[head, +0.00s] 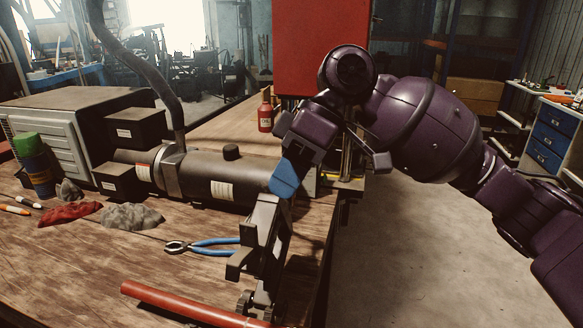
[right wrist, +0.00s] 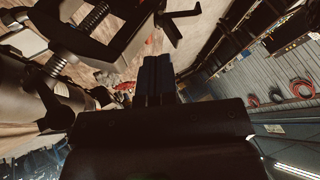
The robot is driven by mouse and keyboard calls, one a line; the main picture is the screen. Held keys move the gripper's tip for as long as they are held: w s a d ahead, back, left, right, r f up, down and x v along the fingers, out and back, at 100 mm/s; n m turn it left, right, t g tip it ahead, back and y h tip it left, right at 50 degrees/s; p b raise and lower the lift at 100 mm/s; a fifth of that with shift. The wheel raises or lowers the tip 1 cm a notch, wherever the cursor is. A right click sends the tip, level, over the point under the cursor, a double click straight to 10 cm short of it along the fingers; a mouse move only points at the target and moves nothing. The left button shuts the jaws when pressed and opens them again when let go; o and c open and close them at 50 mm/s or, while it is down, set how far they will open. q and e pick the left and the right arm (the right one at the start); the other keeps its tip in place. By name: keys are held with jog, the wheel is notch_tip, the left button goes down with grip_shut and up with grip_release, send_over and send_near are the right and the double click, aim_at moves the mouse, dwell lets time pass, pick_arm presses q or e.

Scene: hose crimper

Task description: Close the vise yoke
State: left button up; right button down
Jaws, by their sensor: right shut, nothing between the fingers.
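The vise (head: 262,240), a dark grey metal frame, stands at the right edge of the wooden bench in the head view. In the right wrist view its frame and a threaded screw (right wrist: 95,18) show at the upper left. Which part is the yoke, and how far it is open, I cannot tell clearly. My right gripper (head: 284,182) has blue fingers pointing down at the top of the vise; in the right wrist view the shut, empty fingers (right wrist: 155,72) lie close beside the vise frame. Whether they touch it I cannot tell. My left gripper is out of view.
A dark cylindrical machine (head: 215,175) lies behind the vise. Blue-handled pliers (head: 212,243) and a red tube (head: 185,305) lie left of it. Rags (head: 130,216) and a red bottle (head: 265,112) are farther off. Open floor (head: 400,260) lies right of the bench.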

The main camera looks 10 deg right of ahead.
aim_at(265, 235)
jog(key=x, duration=0.4)
jog(key=shift+f, duration=0.1)
jog(key=shift+s+a+f+b, duration=0.15)
jog(key=shift+a+f+b, duration=0.15)
jog(key=shift+a+f, duration=0.15)
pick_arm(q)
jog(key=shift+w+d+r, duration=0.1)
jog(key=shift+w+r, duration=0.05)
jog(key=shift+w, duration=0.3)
pick_arm(e)
jog(key=shift+f, duration=0.15)
jog(key=shift+a, duration=0.1)
